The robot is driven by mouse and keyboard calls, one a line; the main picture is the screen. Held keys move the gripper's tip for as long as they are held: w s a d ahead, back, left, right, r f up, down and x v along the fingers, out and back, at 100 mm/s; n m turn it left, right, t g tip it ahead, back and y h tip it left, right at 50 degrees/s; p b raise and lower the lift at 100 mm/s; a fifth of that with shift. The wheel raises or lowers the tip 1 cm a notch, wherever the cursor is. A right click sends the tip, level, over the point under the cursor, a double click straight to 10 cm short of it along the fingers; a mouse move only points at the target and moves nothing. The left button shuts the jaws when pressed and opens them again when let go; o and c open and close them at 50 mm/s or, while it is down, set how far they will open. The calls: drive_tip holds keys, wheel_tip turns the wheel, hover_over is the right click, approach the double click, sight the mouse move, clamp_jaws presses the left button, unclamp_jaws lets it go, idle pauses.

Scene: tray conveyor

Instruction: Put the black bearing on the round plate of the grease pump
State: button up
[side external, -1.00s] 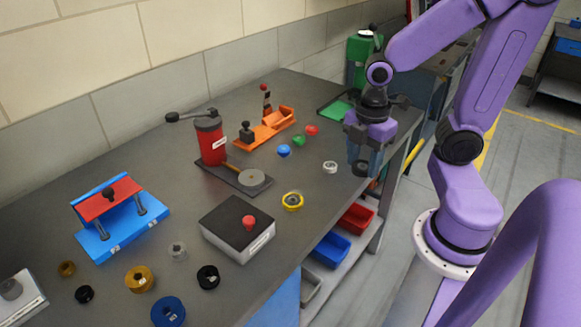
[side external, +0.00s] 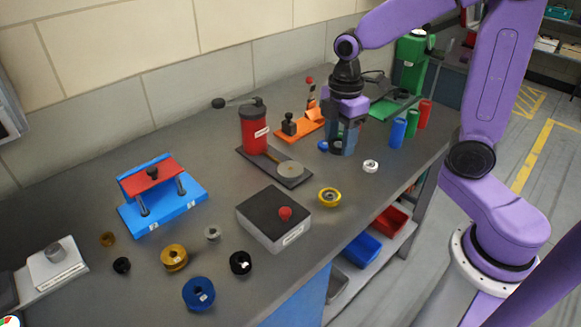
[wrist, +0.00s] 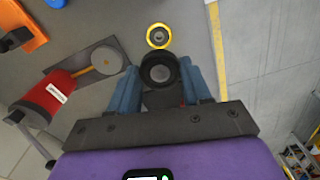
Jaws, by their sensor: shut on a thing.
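My gripper (side external: 342,142) is shut on a black bearing (wrist: 160,72), seen between the blue fingers in the wrist view. It is above the bench in the side view, to the right of the grease pump. The pump has a red cylinder (side external: 254,130), a dark base and a round grey plate (side external: 290,169). The round plate shows at left in the wrist view (wrist: 105,61), apart from the held bearing. The bearing is hard to make out in the side view.
A yellow-rimmed bearing (side external: 329,197) and white ring (side external: 370,166) lie nearby. A dark box with a red button (side external: 273,218) stands in front of the pump. An orange fixture (side external: 303,122) is behind. Blue, green and red cylinders (side external: 398,133) stand right. Another black ring (side external: 240,262) lies front left.

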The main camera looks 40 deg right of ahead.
drive_tip(key=w+f, duration=0.4)
drive_tip(key=w, duration=0.5)
hover_over(290, 169)
drive_tip(key=f, duration=0.5)
drive_tip(key=shift+s+d+f, duration=0.15)
drive_tip(key=shift+s, duration=0.1)
drive_tip(key=shift+w+f, duration=0.15)
drive_tip(key=shift+f, duration=0.05)
drive_tip(key=shift+w+f, duration=0.1)
drive_tip(key=shift+f, duration=1.55)
drive_tip(key=shift+f, duration=0.1)
drive_tip(key=o, duration=1.1)
